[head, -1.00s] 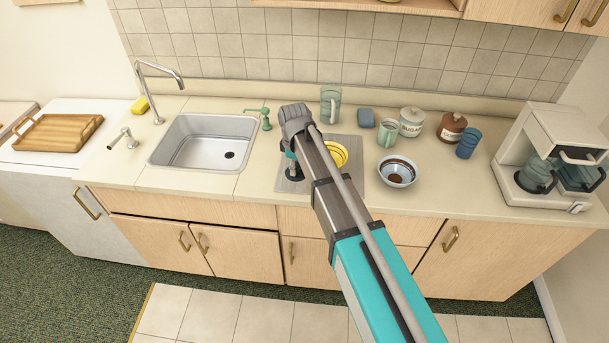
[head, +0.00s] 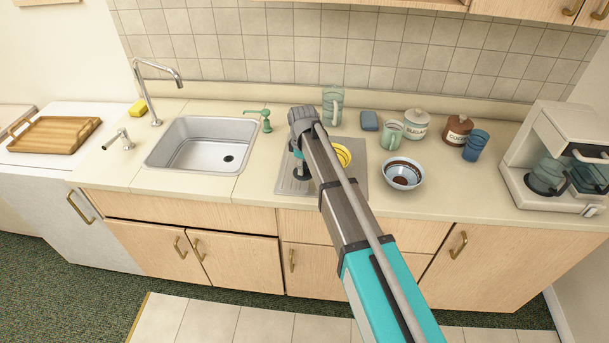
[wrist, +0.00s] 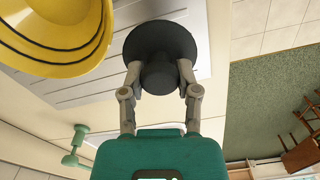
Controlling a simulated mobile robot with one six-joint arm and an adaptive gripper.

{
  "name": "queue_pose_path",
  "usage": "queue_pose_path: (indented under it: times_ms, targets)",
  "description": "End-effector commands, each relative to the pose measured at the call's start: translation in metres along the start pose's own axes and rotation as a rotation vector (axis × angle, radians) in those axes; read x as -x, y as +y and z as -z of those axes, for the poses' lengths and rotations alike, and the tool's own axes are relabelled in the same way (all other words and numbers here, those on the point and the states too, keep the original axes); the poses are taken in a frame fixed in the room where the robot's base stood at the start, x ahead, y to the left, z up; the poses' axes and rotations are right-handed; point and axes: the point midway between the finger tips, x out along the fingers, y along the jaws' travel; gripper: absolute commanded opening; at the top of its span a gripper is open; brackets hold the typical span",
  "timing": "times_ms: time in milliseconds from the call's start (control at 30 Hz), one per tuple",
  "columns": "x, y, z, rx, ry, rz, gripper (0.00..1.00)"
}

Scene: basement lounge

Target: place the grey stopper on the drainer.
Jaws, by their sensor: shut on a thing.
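The grey stopper (wrist: 160,50), dark and round with a wide disc and narrower knob, is between the fingers of my gripper (wrist: 160,78) in the wrist view. The gripper is shut on its knob. The drainer (head: 289,186) is a flat ribbed metal tray on the counter right of the sink; its pale ribbed surface (wrist: 78,95) shows behind the stopper in the wrist view. The stopper is over the drainer near one edge; whether it touches cannot be told.
A yellow striped bowl (head: 344,154) sits on the drainer, close beside the stopper in the wrist view (wrist: 55,35). A patterned bowl (head: 402,173), a pitcher (head: 333,100) and a green mug (head: 391,135) stand nearby. The sink (head: 200,150) is left.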

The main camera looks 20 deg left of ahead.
Motion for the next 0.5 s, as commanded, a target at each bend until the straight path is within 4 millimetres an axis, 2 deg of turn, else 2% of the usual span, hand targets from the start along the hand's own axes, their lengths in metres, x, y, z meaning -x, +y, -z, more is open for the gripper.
queue_pose_path:
  times_ms: [267,400,500]
  targets:
    - [-0.004,0.003,0.0,-0.001,0.0,0.0,0.01]
    - [-0.014,0.01,0.001,-0.001,0.0,0.0,0.01]
    - [-0.023,0.009,0.0,-0.001,0.0,0.0,0.01]
